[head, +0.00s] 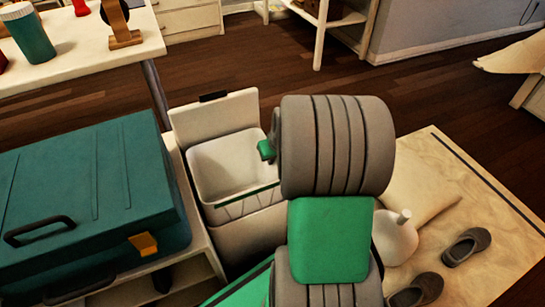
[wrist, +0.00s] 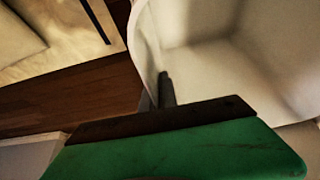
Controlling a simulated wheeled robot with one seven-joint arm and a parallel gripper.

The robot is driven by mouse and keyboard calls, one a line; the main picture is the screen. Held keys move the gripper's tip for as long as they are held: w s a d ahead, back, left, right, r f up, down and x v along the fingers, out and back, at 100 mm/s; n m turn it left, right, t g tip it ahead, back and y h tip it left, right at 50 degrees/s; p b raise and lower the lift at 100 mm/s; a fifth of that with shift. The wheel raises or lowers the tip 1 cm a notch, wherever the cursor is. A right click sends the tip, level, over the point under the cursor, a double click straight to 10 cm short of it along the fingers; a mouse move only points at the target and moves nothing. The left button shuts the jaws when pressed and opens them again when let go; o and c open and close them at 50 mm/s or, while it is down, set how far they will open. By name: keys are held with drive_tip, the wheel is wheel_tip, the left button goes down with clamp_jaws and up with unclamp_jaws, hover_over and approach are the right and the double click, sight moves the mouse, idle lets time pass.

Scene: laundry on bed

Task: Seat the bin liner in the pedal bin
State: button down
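The pedal bin (head: 250,238) is a pale box with its lid (head: 215,116) standing open at the back. The bin liner (head: 228,165) is a pale, open-topped bucket at the bin's mouth, with a dark green line across its front. How deep it sits is unclear. My arm covers the right side of both. A green part of my gripper (head: 267,150) shows at the liner's right rim. In the wrist view a dark finger (wrist: 167,90) stands against the edge of the liner's pale wall (wrist: 210,75). The gap between the fingers does not show.
A teal case (head: 90,190) lies on a low pale shelf unit left of the bin. At right, a mat (head: 500,240) holds a white bottle (head: 395,238) and dark shoes (head: 466,246). A white table (head: 85,45) stands behind left. Wooden floor (head: 420,95) is clear beyond.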

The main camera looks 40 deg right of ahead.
drive_tip(key=shift+f, duration=1.5)
drive_tip(key=c, duration=1.6)
unclamp_jaws()
drive_tip(key=shift+d, duration=0.1)
drive_tip(key=p, duration=0.4)
approach(272, 167)
drive_tip(key=shift+w+d+f, duration=0.1)
drive_tip(key=shift+w+f, duration=0.25)
drive_tip(key=shift+w, duration=0.05)
